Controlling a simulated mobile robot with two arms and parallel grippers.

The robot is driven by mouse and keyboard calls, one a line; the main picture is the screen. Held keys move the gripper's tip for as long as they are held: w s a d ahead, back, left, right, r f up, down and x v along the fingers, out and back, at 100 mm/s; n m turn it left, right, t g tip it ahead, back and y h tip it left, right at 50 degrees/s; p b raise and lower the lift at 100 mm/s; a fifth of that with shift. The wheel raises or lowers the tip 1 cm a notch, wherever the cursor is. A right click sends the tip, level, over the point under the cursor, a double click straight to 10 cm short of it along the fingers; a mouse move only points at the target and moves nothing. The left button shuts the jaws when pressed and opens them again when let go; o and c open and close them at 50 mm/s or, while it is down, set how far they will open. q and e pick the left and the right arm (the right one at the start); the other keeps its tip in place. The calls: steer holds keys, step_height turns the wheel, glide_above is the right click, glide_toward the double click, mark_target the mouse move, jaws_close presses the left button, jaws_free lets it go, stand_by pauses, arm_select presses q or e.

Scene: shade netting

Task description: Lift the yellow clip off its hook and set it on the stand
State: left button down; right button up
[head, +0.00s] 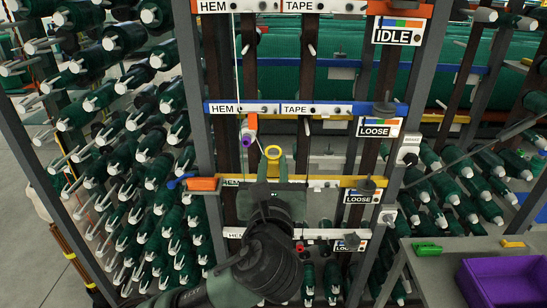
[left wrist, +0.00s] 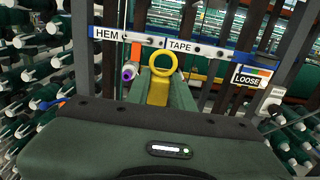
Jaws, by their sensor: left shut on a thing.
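The yellow clip (head: 272,153) has a ring at its top and is upright between the fingertips of my left gripper (head: 273,172). In the left wrist view the clip's ring (left wrist: 163,62) and its body (left wrist: 158,92) show between the green fingers, which are shut on it. The clip is in front of the rack, between the blue rail (head: 340,108) and the yellow rail (head: 325,183). I cannot tell whether it touches a hook. No stand can be made out for certain. My right gripper is not in view.
A purple, white and orange piece (head: 249,130) hangs under the blue rail's HEM label, close left of the clip. Green spools (head: 130,190) on pegs fill the left. A grey table (head: 425,270) at lower right holds a purple bin (head: 505,280), a green piece (head: 427,249) and a yellow piece (head: 513,243).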

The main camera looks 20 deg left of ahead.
mark_target(273, 165)
arm_select(q)
steer(key=shift+p+v, duration=0.65)
steer(key=shift+v, duration=0.9)
steer(key=shift+s, duration=0.3)
